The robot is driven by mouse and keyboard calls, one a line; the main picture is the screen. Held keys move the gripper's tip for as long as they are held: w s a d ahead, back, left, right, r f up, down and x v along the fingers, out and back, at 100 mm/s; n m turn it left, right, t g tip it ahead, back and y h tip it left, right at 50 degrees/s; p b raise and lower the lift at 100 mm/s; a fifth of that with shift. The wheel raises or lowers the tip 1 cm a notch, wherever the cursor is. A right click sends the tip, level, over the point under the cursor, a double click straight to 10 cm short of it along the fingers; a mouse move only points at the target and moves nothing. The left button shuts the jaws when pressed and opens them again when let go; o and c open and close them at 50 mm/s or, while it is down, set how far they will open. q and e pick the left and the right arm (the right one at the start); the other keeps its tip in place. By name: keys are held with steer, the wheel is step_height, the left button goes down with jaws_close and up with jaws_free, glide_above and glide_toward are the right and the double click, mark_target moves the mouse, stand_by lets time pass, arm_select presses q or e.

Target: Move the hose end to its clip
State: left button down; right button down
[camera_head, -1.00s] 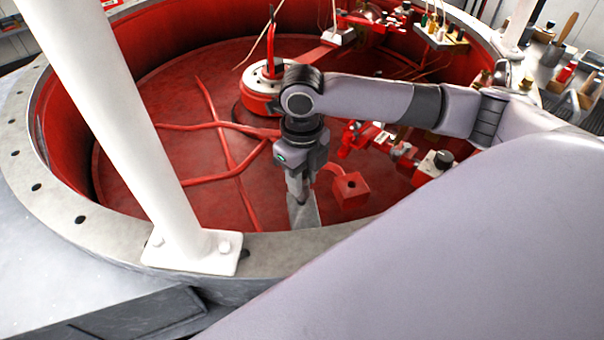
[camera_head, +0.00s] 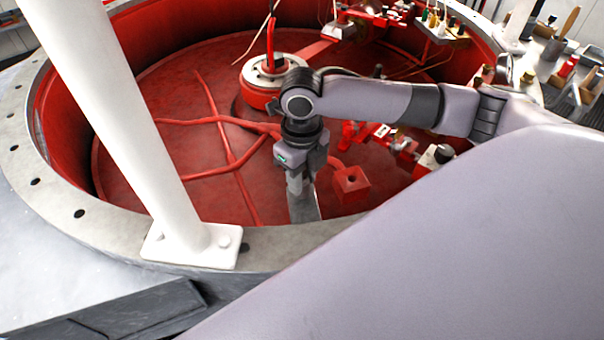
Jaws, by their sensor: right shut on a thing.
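My right gripper (camera_head: 303,198) hangs down over the red floor of the round pit, near its front rim. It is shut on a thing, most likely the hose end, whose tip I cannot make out. A red hose-like line (camera_head: 200,121) runs across the floor from the left and passes behind the gripper. A red block with a dark hole (camera_head: 350,184) stands just right of the gripper, apart from it. A short red line joins the block from behind the gripper. I cannot tell which part is the clip. My left gripper is not in view.
A white post (camera_head: 125,120) stands on the near rim (camera_head: 75,212) at the left. A red hub with a grey top (camera_head: 272,75) rises behind the gripper. Red fittings (camera_head: 400,145) lie to the right. Tools (camera_head: 568,70) fill a bench at the far right.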

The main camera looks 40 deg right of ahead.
steer(key=shift+f, duration=0.2)
stand_by(0.5)
steer(key=c, duration=0.7)
jaws_free()
steer(key=shift+f, duration=0.1)
steer(key=shift+r+p, duration=0.35)
steer(key=shift+r, duration=3.25)
